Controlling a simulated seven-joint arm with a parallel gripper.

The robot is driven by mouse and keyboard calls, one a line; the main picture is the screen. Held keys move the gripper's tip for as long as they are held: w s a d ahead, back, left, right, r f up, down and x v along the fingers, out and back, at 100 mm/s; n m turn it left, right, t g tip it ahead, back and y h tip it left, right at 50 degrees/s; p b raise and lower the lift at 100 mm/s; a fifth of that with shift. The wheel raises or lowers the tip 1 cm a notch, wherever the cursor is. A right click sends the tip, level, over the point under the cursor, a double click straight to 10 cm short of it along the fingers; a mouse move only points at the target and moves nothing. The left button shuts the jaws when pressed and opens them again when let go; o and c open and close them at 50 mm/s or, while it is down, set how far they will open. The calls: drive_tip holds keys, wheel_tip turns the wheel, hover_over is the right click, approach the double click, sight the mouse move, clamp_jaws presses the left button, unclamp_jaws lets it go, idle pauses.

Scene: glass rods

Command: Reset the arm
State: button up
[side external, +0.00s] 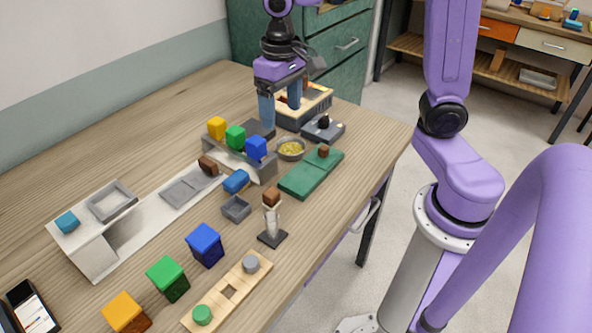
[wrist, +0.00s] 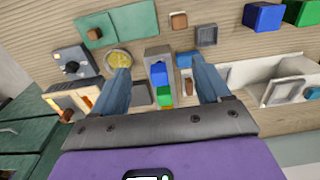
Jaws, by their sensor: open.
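My gripper (side external: 281,112) is at the far end of the table, its blue fingers apart and pointing down. Nothing is held between them. In the wrist view my gripper (wrist: 160,70) is also open, and a grey holder (wrist: 157,54) with blue (wrist: 158,74) and green (wrist: 164,97) blocks shows below, between the fingers. In the side view that holder (side external: 240,160) carries a yellow (side external: 217,127), a green (side external: 235,136) and a blue block (side external: 256,147). My fingertips appear above the table, just behind these blocks.
A bowl of yellow bits (side external: 291,149), a green board (side external: 312,174), a dark box with a knob (side external: 323,128) and a beige-topped device (side external: 305,108) stand near the gripper. A white stepped stand (side external: 98,246), larger blocks (side external: 204,244) and a wooden strip (side external: 225,300) lie nearer the camera.

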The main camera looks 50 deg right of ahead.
drive_tip(key=s+d+f+n, duration=0.1)
drive_tip(key=s+f+n, duration=0.2)
drive_tip(key=s+n, duration=0.9)
drive_tip(key=s, duration=0.8)
drive_tip(key=shift+s+f+n, duration=0.15)
drive_tip(key=shift+s+n, duration=0.15)
idle(0.8)
